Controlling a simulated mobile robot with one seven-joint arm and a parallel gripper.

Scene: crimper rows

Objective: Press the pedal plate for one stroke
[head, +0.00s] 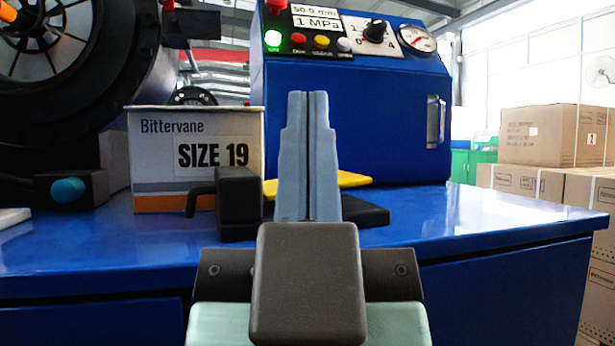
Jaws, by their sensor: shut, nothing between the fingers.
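My gripper (308,96) points away from me in the middle of the head view. Its two blue-grey fingers lie together with nothing between them. A yellow plate (352,180), which looks like the pedal plate, shows on both sides of the fingers. It sits over a flat black base (366,215) on the blue bench top. The fingers hide the middle of the plate. I cannot tell whether they touch it or are only in front of it.
A box marked SIZE 19 (160,160) stands left of the plate, with a black block (238,195) in front. The bench top (465,213) is clear at right. Cartons (540,135) are stacked beyond.

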